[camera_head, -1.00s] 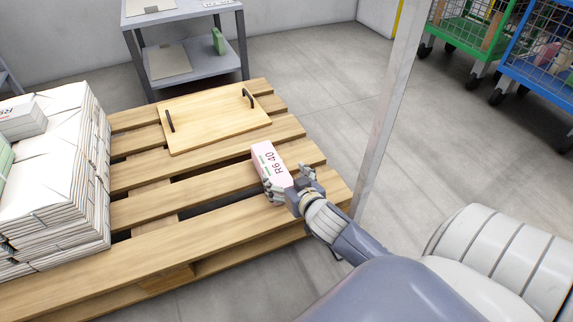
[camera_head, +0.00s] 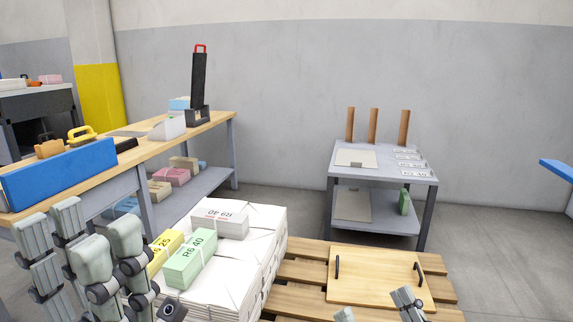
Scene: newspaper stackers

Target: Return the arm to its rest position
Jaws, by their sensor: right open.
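My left gripper (camera_head: 82,262) is large and close in the lower left, its jointed grey fingers pointing up. I see nothing between them, but cannot tell how far apart its jaws are. My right gripper (camera_head: 376,308) shows only as two separated grey fingertips at the bottom edge. It is open, in front of the handled wooden board (camera_head: 372,274) on the pallet (camera_head: 293,273). The rest of the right arm is below the picture.
A tall paper stack (camera_head: 265,262) bears a white pack (camera_head: 220,222), a green pack (camera_head: 190,258) and a yellow pack (camera_head: 165,250). A wooden-topped workbench (camera_head: 215,124) stands at the left. A grey two-shelf table (camera_head: 420,178) stands behind the pallet. Floor is clear at right.

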